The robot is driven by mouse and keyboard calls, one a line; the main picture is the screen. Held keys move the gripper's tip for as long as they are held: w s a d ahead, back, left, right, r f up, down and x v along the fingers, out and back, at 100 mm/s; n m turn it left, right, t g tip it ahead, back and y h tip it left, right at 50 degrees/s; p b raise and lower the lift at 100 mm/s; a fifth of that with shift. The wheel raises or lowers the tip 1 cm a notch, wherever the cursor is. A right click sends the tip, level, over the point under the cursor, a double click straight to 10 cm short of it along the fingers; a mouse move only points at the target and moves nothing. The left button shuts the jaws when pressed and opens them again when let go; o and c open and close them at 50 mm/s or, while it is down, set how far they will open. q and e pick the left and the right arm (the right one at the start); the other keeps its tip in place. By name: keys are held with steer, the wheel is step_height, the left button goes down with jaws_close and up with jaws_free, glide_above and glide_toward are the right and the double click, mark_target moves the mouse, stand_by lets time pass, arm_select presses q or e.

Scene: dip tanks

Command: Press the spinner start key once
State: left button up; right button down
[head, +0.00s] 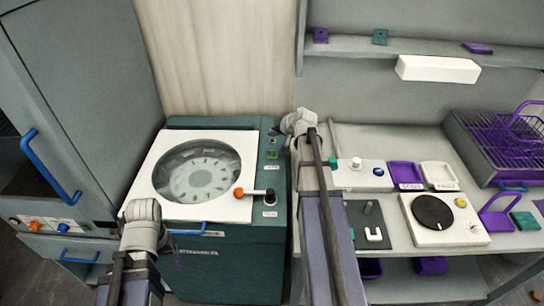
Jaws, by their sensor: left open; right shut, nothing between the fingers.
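The spinner (165,199) is a dark green machine with a white top and a round clear window over a pale disc with dark slots. A green key (272,155) sits on the strip right of the window, with a dark round part (273,141) above it. Their labels are too small to read. My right gripper (287,128) is shut and empty, at the strip's upper right end, near the green key; its fingertips are hard to make out, and contact cannot be told. My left gripper (142,212) is open, at the spinner's front left corner, its fingers mostly hidden.
An orange-knobbed lever (252,192) lies across the spinner top's right side. A blue handle (190,232) is on its front. Right of it, a bench holds purple and white trays (406,172), a black-disc device (433,212) and a purple rack (505,140). My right forearm crosses the bench's left end.

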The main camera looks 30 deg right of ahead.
mark_target(273, 155)
arm_select(q)
step_height(273, 155, down, 7)
steer(key=b, duration=0.6)
arm_select(e)
step_height(273, 155, down, 7)
steer(key=shift+f, duration=0.1)
arm_select(q)
steer(key=shift+f, duration=0.2)
stand_by(1.1)
steer(key=shift+f+b, duration=0.25)
steer(key=shift+b, duration=0.3)
arm_select(e)
steer(key=shift+f, duration=0.35)
